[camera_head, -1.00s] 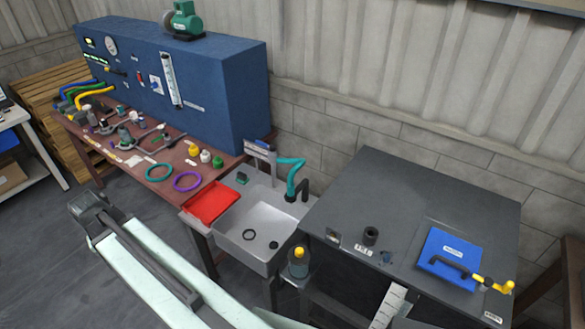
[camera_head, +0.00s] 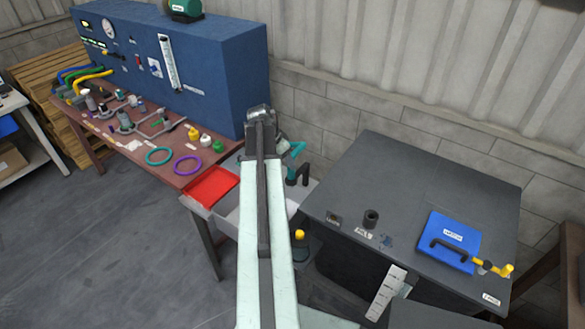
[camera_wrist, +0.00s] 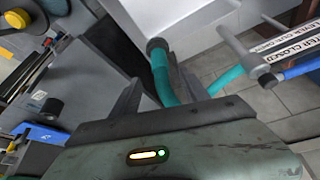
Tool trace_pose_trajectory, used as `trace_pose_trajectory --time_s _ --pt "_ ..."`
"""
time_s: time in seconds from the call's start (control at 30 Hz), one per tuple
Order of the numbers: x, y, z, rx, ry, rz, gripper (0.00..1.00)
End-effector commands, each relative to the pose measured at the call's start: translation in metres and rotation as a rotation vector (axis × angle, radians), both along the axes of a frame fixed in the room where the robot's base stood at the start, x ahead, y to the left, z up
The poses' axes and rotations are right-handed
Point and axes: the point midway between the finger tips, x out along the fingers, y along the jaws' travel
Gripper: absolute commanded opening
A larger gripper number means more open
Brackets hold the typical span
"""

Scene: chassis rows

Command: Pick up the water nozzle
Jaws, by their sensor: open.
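A teal hose (camera_head: 297,150) with a dark end piece, which looks like the water nozzle, stands at the back of the sink, partly hidden by my arm. In the wrist view its round dark end (camera_wrist: 157,44) faces up, and the teal hose (camera_wrist: 163,78) runs down from it and bends right. My gripper (camera_wrist: 157,72) is open and empty. In the wrist picture the hose shows between its two fingers, but I cannot tell how far beyond them it lies. In the head view my arm reaches over the sink and hides most of the fingers.
The sink (camera_head: 229,209) has a red tray (camera_head: 210,186) at its left. A lettered rail (camera_wrist: 285,45) is close by on the right in the wrist view.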

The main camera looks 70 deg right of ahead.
Motion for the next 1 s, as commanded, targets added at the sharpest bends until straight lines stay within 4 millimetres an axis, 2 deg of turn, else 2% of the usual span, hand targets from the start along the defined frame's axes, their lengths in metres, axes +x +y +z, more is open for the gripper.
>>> trace_pose_trajectory --time_s 0.03,0.1,0.23,0.33,0.57,0.83,1.0 --pt "-0.001 -0.003 -0.013 0.000 0.000 -0.001 0.53" --pt "-0.003 -0.005 -0.020 0.001 -0.001 -0.001 0.53" --pt "-0.004 -0.006 -0.019 0.001 -0.001 0.000 0.53" --pt "-0.005 -0.009 -0.028 0.001 -0.001 0.000 0.53" --pt "-0.013 -0.022 -0.065 0.002 0.000 0.002 0.53" --pt "-0.015 -0.024 -0.064 0.002 -0.001 0.002 0.53" --pt "-0.015 -0.024 -0.064 0.002 -0.001 0.002 0.06"
